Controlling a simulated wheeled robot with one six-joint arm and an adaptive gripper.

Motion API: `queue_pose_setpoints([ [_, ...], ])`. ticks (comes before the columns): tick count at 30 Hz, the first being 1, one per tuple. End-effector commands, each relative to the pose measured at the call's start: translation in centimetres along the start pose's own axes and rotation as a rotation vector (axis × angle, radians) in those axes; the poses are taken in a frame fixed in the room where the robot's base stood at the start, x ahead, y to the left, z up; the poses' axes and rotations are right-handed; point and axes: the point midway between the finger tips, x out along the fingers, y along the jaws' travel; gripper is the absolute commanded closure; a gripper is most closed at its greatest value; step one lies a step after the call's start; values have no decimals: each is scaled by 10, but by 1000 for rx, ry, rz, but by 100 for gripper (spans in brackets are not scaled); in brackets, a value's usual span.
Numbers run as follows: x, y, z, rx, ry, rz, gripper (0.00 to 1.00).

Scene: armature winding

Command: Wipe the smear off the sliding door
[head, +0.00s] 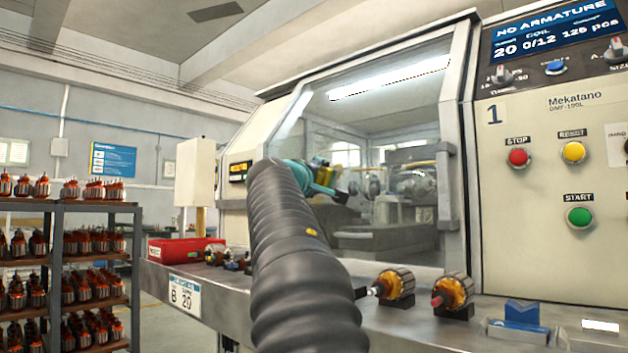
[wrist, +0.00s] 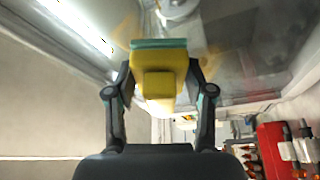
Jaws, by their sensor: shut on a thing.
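The sliding door (head: 385,120) of the machine is a large grey-framed glass pane, and it looks closed. My gripper (head: 326,184) is in front of the lower left part of the glass, partly hidden behind my dark arm sleeve. It is shut on a yellow wiping block (wrist: 160,85) with a teal face, gripped between both fingers (wrist: 159,76) in the wrist view. The teal face points at the glass and is at or very close to it; I cannot tell whether it touches. Faint brownish tints show around the block in the wrist view, but I cannot separate smear from reflection.
A ledge (head: 355,315) below the door carries armatures on stands (head: 396,287), close under my arm. A red bin (head: 180,250) stands at its left end. The button panel (head: 550,200) is right of the door. Shelves of armatures (head: 95,240) stand far left.

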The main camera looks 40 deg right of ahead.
Motion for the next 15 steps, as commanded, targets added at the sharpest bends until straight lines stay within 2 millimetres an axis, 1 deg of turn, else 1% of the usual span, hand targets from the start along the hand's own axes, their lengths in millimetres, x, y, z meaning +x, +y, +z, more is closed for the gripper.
queue_pose_setpoints([
  [1,-2,2,4,1,-2,1,89],
  [10,-11,10,23,2,0,1,89],
  [15,-13,13,28,0,0,1,89],
])
